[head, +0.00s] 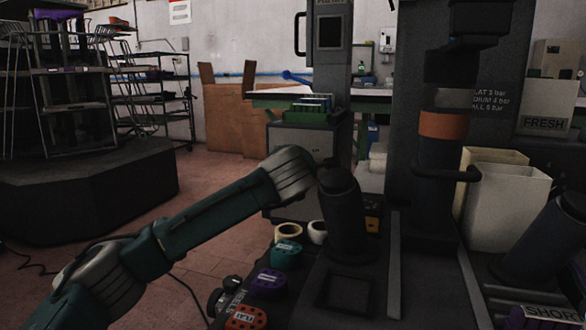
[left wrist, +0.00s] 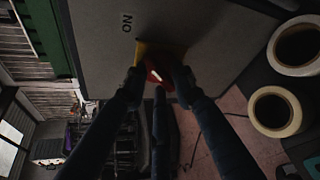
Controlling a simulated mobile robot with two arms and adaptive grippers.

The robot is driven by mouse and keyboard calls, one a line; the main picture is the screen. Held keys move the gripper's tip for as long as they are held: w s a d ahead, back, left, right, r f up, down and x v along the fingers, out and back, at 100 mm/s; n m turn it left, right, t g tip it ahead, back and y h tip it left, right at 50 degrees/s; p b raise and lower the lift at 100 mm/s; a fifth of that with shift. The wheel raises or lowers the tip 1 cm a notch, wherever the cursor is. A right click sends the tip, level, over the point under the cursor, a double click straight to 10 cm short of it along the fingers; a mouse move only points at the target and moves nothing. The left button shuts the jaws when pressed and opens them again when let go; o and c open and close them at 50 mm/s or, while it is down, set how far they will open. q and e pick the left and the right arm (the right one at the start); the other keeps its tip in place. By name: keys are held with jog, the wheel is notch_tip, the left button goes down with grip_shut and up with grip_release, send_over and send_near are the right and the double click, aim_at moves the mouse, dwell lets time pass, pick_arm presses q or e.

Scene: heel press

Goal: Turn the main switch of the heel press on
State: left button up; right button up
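In the left wrist view, a red switch (left wrist: 157,74) sits over a yellow plate (left wrist: 146,52) on a grey panel (left wrist: 200,28). An ON label (left wrist: 127,22) is on the panel beside it. My left gripper (left wrist: 159,86) has its dark fingers spread apart on either side of the red switch. Whether the fingertips touch it cannot be told. In the head view my left arm reaches from lower left towards the press (head: 423,150); its gripper and the switch are hidden there. My right gripper is not in view.
Tape rolls (left wrist: 272,112) lie near the gripper in the left wrist view. White bins (head: 505,205) stand at right, racks (head: 150,90) at back left. The floor (head: 215,185) at left is partly open.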

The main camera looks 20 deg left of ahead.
pick_arm(q)
jog(key=shift+s, duration=0.1)
jog(key=v, duration=0.7)
jog(key=shift+s, duration=0.15)
jog(key=shift+r, duration=0.1)
